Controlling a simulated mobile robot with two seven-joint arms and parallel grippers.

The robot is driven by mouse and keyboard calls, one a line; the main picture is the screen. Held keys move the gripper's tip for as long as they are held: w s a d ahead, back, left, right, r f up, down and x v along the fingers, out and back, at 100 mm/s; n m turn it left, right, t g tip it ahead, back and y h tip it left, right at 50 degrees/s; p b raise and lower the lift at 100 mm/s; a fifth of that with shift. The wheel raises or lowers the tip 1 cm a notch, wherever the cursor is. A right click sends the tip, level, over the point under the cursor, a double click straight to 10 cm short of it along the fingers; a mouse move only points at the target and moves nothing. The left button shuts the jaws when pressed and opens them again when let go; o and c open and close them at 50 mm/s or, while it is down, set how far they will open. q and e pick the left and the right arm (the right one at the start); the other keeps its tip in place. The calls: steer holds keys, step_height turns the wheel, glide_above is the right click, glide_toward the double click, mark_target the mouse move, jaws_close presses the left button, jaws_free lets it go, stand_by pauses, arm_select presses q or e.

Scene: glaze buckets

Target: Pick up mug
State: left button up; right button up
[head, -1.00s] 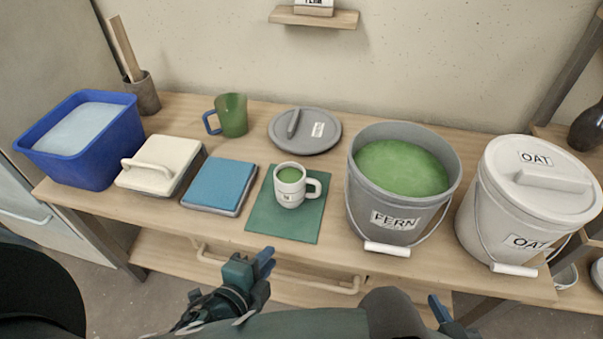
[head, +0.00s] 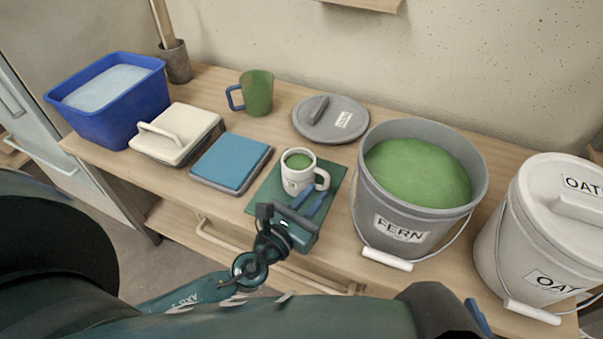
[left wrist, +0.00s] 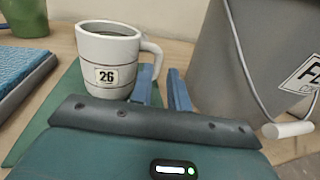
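The white mug (head: 298,171) holds green glaze and stands upright on a green mat (head: 265,190). In the left wrist view the mug (left wrist: 105,62) shows a "26" label, with its handle to the right. My left gripper (head: 312,199) is open in front of the mug, close to the handle. Its two blue fingers (left wrist: 161,85) stand apart at the handle's lower right; whether one touches it I cannot tell. Only a blue bit of my right gripper (head: 478,316) shows at the bottom edge.
The grey FERN bucket (head: 400,227) of green glaze stands close right of the mat, the OAT bucket (head: 540,240) beyond. Left are a blue sponge pad (head: 231,161), a cream handled block (head: 176,133) and a blue tub (head: 107,120). Behind are a green mug (head: 257,93) and grey lid (head: 330,120).

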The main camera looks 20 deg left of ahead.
mark_target(326, 182)
arm_select(q)
steer(key=shift+x, duration=3.05)
steer(key=shift+a+f, duration=0.1)
steer(key=shift+f, duration=0.05)
steer(key=shift+c, duration=0.4)
jaws_close()
